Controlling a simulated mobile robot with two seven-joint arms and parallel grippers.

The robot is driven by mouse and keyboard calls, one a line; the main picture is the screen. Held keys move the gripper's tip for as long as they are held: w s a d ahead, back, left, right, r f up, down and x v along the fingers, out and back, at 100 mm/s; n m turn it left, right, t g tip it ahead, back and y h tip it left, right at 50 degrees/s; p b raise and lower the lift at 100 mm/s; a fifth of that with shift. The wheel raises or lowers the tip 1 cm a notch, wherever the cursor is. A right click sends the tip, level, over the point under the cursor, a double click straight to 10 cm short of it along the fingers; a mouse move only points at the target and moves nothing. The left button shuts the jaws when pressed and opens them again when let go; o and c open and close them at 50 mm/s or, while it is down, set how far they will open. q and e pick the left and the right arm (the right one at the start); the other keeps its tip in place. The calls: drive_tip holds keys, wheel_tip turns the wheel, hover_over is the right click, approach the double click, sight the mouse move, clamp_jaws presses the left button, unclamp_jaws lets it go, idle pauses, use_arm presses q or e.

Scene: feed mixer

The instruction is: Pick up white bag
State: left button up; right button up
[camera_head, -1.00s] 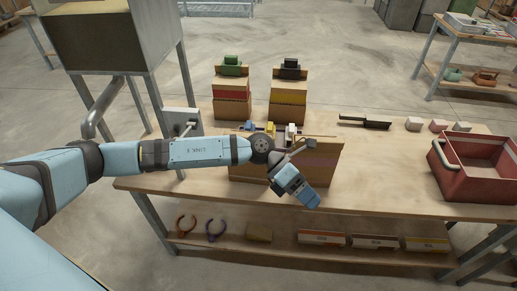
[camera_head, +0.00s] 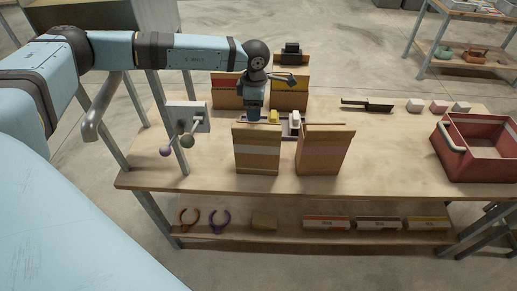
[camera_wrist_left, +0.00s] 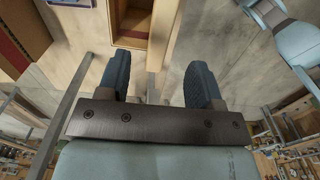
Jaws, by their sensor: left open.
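A brown paper bag with a pale whitish band (camera_head: 257,152) stands upright at the front left of the table's middle. No wholly white bag shows. Beside it on the right stands a brown bag with a pinkish band (camera_head: 322,150). My left gripper (camera_head: 254,118) points down just behind the pale-banded bag, its tips partly hidden there. In the left wrist view its two dark fingers (camera_wrist_left: 157,78) are apart with nothing between them. An open-topped brown box or bag shows beyond the fingers in that view. My right gripper is not in view.
Red-banded (camera_head: 227,92) and yellow-banded (camera_head: 290,95) bags stand behind. A yellow block (camera_head: 274,117) and a white block (camera_head: 295,121) lie between the rows. A grey lever box (camera_head: 188,117) is left; a red bin (camera_head: 480,162) is right.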

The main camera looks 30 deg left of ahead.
sight(257, 133)
use_arm(q)
wheel_tip(257, 133, down, 6)
drive_tip(key=shift+r+b, duration=0.2)
drive_tip(key=shift+b, duration=0.9)
drive_tip(key=shift+f, duration=0.45)
drive_tip(key=f+b, duration=0.2)
drive_tip(key=f, duration=0.2)
drive_tip(key=shift+w+d+f+b, duration=0.1)
drive_tip(key=shift+d+f+b, duration=0.15)
drive_tip(key=shift+b, duration=0.15)
drive_tip(key=shift+f, duration=0.1)
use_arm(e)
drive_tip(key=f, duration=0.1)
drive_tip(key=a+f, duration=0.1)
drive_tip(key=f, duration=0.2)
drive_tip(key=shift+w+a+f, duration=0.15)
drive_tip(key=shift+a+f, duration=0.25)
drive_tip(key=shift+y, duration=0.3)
use_arm(q)
drive_tip(key=c, duration=0.3)
clamp_jaws()
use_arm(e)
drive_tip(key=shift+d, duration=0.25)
